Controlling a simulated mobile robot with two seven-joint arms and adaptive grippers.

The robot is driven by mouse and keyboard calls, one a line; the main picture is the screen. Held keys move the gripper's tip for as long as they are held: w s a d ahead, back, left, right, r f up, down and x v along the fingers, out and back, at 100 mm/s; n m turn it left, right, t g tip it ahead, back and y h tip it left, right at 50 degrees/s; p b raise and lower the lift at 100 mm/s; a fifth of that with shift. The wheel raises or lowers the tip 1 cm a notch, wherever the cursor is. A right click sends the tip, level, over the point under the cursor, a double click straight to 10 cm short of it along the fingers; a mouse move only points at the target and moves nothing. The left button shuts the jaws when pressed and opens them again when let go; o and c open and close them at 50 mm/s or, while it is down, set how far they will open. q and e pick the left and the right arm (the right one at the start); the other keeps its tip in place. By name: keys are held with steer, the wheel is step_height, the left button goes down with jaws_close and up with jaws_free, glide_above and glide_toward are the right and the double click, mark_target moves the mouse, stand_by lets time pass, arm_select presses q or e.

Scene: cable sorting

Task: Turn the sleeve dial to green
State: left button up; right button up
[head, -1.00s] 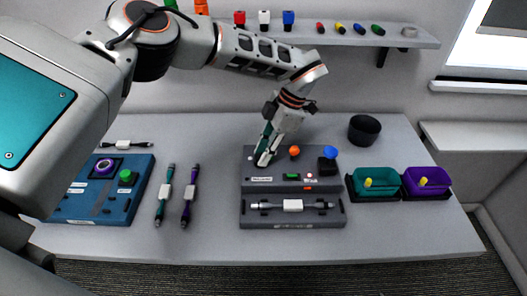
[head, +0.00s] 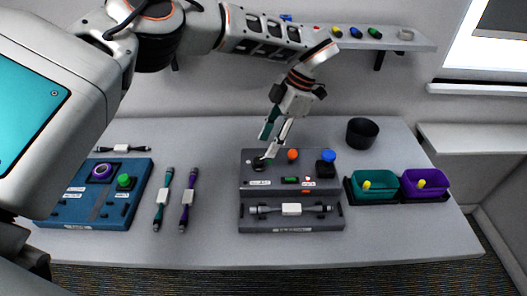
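A grey device (head: 275,183) stands in the middle of the table. A dark round knob (head: 259,163), which looks like the sleeve dial, sits at its left back above a small white label. The label's writing and the dial's setting are too small to read. A green patch (head: 290,180) shows on the device's front. My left gripper (head: 267,147) is just above and behind the dial, pointing down, with its teal and pale fingers apart and nothing between them. The pale fingertip overlaps the dial's edge in the picture; I cannot tell whether it touches. My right gripper is not in view.
An orange knob (head: 292,155) and a blue knob (head: 328,155) stand right of the dial. A cable with a white tag (head: 291,209) lies in the front fixture. A blue panel (head: 95,208) and two cables are left; teal (head: 375,194) and purple (head: 423,190) bins are right.

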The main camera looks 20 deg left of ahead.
arm_select(q)
steer(key=v, duration=0.6)
steer(key=shift+d, duration=0.1)
stand_by(0.3)
